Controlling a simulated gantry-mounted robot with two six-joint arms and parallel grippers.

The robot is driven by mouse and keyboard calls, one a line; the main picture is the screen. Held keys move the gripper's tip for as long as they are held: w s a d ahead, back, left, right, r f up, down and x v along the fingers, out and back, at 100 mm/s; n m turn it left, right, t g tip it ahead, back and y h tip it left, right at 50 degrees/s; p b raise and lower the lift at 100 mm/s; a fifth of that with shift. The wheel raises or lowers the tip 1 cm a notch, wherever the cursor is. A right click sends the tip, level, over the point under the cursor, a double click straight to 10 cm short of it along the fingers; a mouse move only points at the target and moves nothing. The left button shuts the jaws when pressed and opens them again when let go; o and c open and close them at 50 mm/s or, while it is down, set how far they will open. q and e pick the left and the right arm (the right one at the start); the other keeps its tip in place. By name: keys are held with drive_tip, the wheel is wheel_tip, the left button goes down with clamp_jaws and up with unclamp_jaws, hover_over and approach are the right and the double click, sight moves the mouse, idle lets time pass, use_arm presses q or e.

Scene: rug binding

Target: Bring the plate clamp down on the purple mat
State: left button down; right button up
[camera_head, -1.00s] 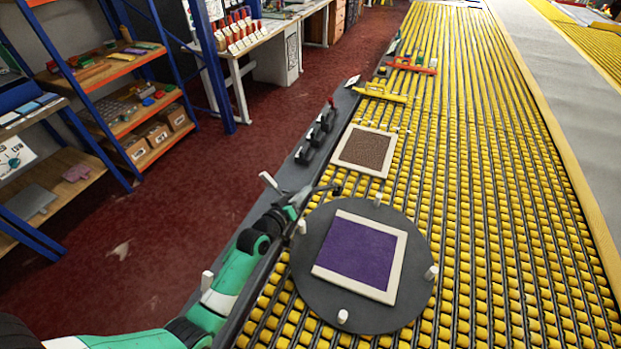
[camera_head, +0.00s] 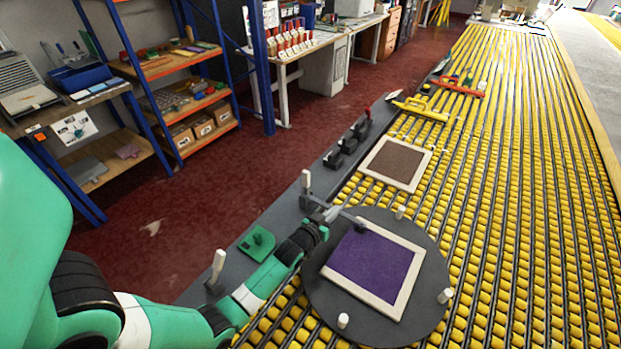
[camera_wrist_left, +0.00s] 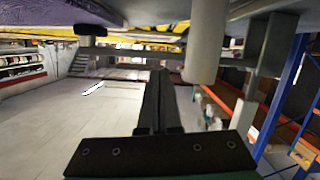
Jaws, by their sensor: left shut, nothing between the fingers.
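The purple mat (camera_head: 371,262) lies in a cream frame on the round dark plate (camera_head: 432,255). The plate clamp (camera_head: 340,213) stands at the plate's left edge; its white handle (camera_head: 306,181) is upright and its bar reaches over the mat's top left corner. I cannot tell whether the bar's tip touches the mat. My left gripper (camera_head: 322,217) is shut and empty, close beside the clamp; contact is unclear. Its fingers (camera_wrist_left: 158,100) show in the left wrist view, with a white cylinder (camera_wrist_left: 206,45) beside them and the mat upside down above. My right gripper is not in view.
Short white pegs (camera_head: 343,320) stand around the plate. Another white handle (camera_head: 217,266) and a green piece (camera_head: 258,243) are on the dark side rail. A brown mat (camera_head: 396,162) in a cream frame and a yellow tool (camera_head: 420,108) lie farther along the yellow rollers.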

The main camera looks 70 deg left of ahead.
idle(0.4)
use_arm(q)
wheel_tip(320, 180, up, 5)
drive_tip(key=p, duration=0.5)
drive_tip(key=f+v, duration=0.1)
drive_tip(key=v, duration=0.8)
drive_tip(key=shift+s+d+p, duration=0.25)
drive_tip(key=shift+d+p, duration=0.2)
drive_tip(key=shift+r, duration=0.15)
